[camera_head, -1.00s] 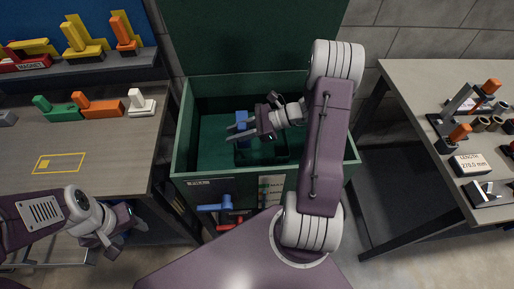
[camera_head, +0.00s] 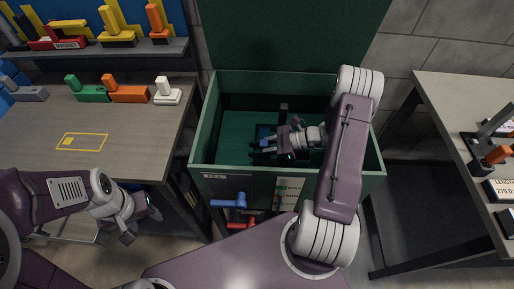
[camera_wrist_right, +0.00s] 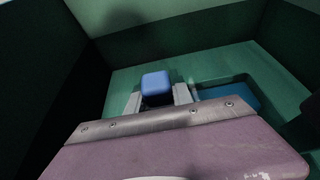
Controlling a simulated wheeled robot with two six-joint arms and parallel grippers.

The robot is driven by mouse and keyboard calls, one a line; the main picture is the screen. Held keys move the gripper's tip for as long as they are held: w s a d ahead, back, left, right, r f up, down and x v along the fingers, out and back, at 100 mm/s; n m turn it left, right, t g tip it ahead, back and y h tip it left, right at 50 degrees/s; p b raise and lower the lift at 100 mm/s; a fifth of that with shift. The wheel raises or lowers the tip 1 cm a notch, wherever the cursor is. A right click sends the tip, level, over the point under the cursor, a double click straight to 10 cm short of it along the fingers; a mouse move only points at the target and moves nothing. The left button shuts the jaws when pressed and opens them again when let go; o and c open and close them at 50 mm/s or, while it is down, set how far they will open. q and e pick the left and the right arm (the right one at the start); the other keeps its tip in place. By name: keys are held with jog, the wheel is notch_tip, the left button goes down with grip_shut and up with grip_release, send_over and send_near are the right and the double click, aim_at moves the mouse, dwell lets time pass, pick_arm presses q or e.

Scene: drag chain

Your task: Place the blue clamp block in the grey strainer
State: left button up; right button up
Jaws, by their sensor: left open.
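A blue block (camera_head: 265,132), which appears to be the blue clamp block, is inside the green chest (camera_head: 207,128) and is partly covered by my right gripper (camera_head: 257,149). In the right wrist view the blue block (camera_wrist_right: 156,86) stands between the two grey fingers, one on each side. I cannot tell whether they press on it. My left gripper (camera_head: 142,227) is open and empty, low in front of the left bench. I cannot make out a grey strainer in these frames.
The left bench (camera_head: 40,135) holds green (camera_head: 88,93), orange (camera_head: 125,93) and white (camera_head: 167,95) clamp pieces, with bare top around a yellow outline (camera_head: 82,141). A blue handle-like piece (camera_head: 230,202) is at the chest's front. The right bench (camera_head: 440,92) holds tools.

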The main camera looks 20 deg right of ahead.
jog(key=o, duration=0.4)
jog(key=shift+r, duration=0.25)
jog(key=p+v, duration=0.1)
jog(key=v, duration=0.6)
jog(key=shift+d, duration=0.25)
